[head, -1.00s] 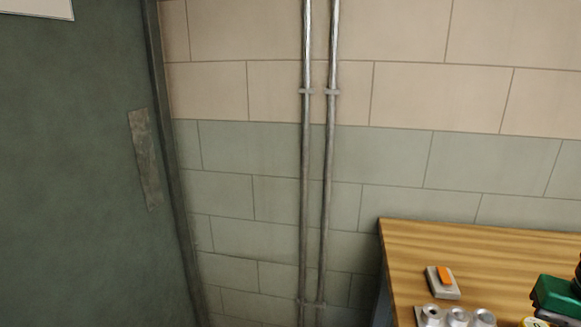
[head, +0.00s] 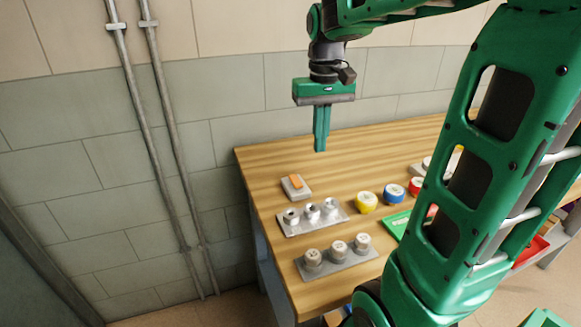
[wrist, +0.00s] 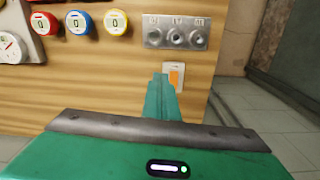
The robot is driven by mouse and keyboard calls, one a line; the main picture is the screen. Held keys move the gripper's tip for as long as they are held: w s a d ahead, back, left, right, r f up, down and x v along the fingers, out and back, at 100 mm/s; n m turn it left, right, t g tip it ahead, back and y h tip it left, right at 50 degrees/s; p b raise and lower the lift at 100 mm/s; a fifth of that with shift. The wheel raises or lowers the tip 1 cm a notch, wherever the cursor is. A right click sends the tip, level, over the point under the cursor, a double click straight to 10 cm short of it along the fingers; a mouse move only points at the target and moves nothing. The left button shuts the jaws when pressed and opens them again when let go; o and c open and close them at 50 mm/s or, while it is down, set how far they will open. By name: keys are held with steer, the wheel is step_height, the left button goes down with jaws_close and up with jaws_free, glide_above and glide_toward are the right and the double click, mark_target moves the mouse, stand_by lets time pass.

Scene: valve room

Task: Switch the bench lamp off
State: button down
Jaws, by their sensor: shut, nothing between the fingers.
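The bench lamp's switch is most likely the small pale box with an orange rocker (head: 296,185) near the left end of the wooden bench. The switch also shows in the wrist view (wrist: 174,76), just beyond my fingertips. My gripper (head: 320,148) is shut and empty, pointing down above the bench, behind and to the right of the switch in the head view. The fingers look apart from the switch. The lamp itself is not seen in any view.
The wooden bench (head: 262,165) carries a metal plate with three sockets (head: 312,214), a plate with several knobs (head: 338,255), a yellow dial (head: 366,202) and a blue dial (head: 394,194). Two wall pipes (head: 150,110) run left of the bench. My arm hides the bench's right part.

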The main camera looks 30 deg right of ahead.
step_height(320, 180, up, 2)
steer(key=n, duration=0.1)
glide_above(293, 176)
steer(key=shift+r, duration=0.15)
step_height(293, 176, down, 14)
steer(key=shift+f, duration=0.1)
stand_by(0.5)
